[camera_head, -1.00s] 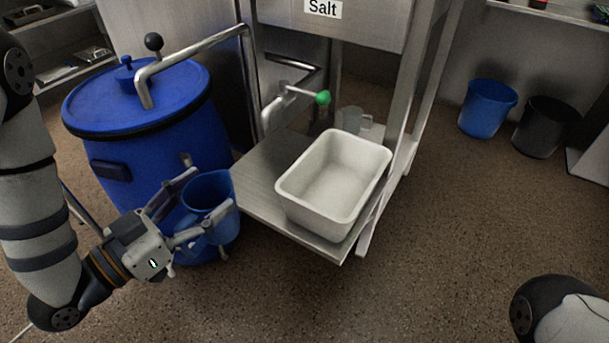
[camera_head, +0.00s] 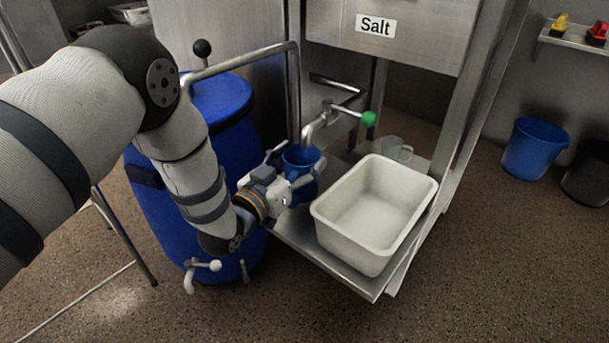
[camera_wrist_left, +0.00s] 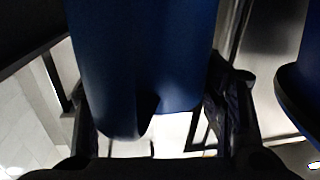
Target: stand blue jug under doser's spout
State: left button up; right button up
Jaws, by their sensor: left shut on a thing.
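The blue jug (camera_head: 301,160) is held upright in my left gripper (camera_head: 290,180) in the head view, at the left edge of the steel shelf (camera_head: 300,240). In the left wrist view the jug (camera_wrist_left: 145,60) fills the space between the two fingers. The doser is the steel unit labelled "Salt" (camera_head: 376,26). Its spout (camera_head: 312,130) has a lever with a green knob (camera_head: 368,118) and points down just to the right of and behind the jug. Whether the jug touches the shelf cannot be told. My right gripper is not in view.
A white tub (camera_head: 330,232) takes up the front of the shelf, close right of the jug. A clear jug (camera_head: 397,148) stands behind it. A large blue barrel (camera_head: 222,105) is close at left. A blue bin (camera_head: 535,148) stands at far right.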

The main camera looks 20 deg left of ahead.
aim_at(310, 163)
pick_arm(q)
jog(key=shift+w+d, duration=0.1)
jog(key=shift+w, duration=0.3)
jog(key=f, duration=0.1)
jog(key=f+b, duration=0.2)
jog(key=f, duration=0.1)
jog(key=shift+w+d, duration=0.1)
jog(key=shift+w, duration=0.25)
jog(key=shift+r, duration=0.3)
jog(key=o, duration=0.9)
jog(key=shift+f, duration=0.15)
